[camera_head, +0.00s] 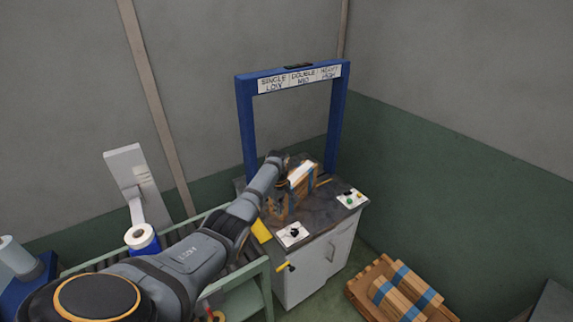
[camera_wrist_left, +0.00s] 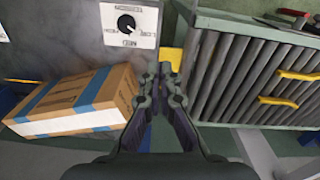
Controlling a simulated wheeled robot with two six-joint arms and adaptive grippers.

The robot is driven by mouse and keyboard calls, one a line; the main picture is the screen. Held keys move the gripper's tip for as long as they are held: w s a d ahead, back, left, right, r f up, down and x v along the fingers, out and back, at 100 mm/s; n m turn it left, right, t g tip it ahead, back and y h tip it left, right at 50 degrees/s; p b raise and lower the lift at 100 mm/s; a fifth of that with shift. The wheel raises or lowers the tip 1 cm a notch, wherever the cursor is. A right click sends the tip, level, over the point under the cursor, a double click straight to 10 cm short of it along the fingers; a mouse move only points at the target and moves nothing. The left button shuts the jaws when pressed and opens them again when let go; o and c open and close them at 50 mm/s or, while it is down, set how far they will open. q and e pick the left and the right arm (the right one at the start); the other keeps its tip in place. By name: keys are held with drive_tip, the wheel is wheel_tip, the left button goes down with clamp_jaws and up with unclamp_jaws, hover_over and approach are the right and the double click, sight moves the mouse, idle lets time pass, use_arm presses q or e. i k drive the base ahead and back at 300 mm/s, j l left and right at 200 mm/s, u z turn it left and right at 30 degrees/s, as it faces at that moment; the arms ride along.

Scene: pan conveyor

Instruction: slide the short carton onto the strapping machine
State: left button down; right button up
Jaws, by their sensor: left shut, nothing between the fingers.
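The carton (camera_head: 303,183), brown with blue bands and a pale strip on top, sits on the dark top of the strapping machine (camera_head: 322,217), by the foot of the blue arch (camera_head: 241,120). In the left wrist view the carton (camera_wrist_left: 85,97) lies left of my left gripper (camera_wrist_left: 160,82). That gripper is shut and empty, its fingertips close beside the carton's end; I cannot tell whether they touch. In the head view my left arm reaches over the conveyor and partly hides the carton. My right gripper is not in view.
The roller conveyor (camera_wrist_left: 255,80) stands beside the machine, with yellow-handled tools on it. A yellow piece (camera_head: 261,229) lies where they meet. Dial panel (camera_head: 292,234) and button panel (camera_head: 351,198) sit on the machine's front edge. A pallet with blue-banded cartons (camera_head: 412,284) stands at the right.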

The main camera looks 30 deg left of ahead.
sight(303, 178)
drive_tip(key=i+j, duration=0.85)
